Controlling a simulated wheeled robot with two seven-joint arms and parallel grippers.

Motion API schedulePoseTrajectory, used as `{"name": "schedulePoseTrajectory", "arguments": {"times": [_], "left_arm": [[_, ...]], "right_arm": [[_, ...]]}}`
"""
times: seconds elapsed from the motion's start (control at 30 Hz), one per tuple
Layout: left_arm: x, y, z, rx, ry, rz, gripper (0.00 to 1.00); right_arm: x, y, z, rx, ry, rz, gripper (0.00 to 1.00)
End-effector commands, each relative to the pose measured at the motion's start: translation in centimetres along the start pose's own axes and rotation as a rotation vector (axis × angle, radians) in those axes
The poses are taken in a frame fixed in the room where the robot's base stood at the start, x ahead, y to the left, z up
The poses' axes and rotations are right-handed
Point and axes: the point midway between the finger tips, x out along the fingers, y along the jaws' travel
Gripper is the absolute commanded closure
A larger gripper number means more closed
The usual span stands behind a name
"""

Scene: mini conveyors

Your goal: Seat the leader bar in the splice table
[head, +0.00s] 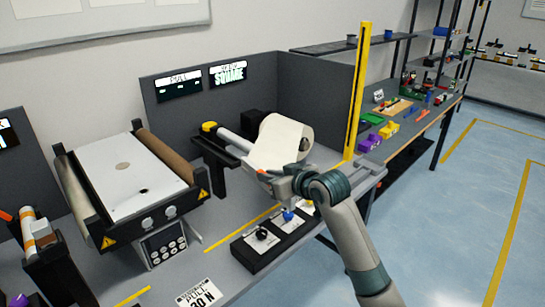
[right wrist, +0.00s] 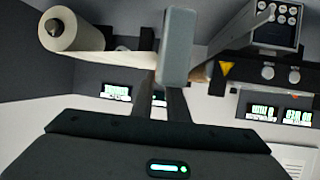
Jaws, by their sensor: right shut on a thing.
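My right gripper (head: 272,177) is shut on the leader bar, a small piece at the loose end of the white web, held in the air in front of the paper roll (head: 285,134). In the right wrist view the leader bar (right wrist: 178,45) shows as a grey upright block at the fingers, with the web (right wrist: 110,66) running to it from the roll. The flat white-topped unit between two rollers, which looks like the splice table (head: 125,165), stands to the left, apart from the bar. In the head view the gripper hides most of the bar. My left gripper is not in view.
A black stand with a yellow-capped spindle (head: 228,136) lies between roll and table. A black box with knobs (head: 275,240) sits at the bench front. A yellow post (head: 358,95) rises right of the roll. The grey bench top between table and black box is mostly clear.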

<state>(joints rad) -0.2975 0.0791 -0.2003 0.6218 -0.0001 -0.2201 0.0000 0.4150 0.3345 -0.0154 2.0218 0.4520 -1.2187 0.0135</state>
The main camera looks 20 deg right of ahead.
Motion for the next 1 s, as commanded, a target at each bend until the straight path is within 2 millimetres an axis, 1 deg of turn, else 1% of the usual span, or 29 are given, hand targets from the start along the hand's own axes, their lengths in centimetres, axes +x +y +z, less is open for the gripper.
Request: {"name": "schedulePoseTrajectory", "arguments": {"times": [0.03, 0.07, 0.1, 0.17, 0.3, 0.4, 0.5, 0.63, 1.0], "left_arm": [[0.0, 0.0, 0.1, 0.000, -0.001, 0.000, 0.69], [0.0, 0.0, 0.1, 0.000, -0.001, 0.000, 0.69], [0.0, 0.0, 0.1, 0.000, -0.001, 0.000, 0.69], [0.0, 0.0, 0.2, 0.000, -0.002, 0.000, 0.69], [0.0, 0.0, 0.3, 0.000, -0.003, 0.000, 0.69], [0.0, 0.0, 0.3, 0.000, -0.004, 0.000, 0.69], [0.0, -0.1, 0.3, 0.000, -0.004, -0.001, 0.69], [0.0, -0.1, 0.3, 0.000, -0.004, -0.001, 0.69], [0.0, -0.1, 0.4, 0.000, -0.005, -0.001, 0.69]], "right_arm": [[-0.7, -1.4, 1.5, 0.004, -0.002, 0.006, 1.00], [-1.1, -1.9, 2.1, 0.007, -0.001, 0.014, 1.00], [-1.8, -3.0, 3.3, 0.013, -0.002, 0.024, 1.00], [-3.0, -4.6, 5.0, 0.021, -0.002, 0.042, 1.00], [-6.3, -8.1, 8.7, 0.045, -0.002, 0.091, 1.00], [-8.7, -10.3, 10.9, 0.064, -0.002, 0.129, 1.00], [-10.6, -11.7, 12.6, 0.081, -0.003, 0.165, 1.00], [-11.6, -12.3, 13.5, 0.087, -0.001, 0.190, 1.00], [-11.9, -12.4, 13.8, 0.081, 0.001, 0.199, 1.00]]}}
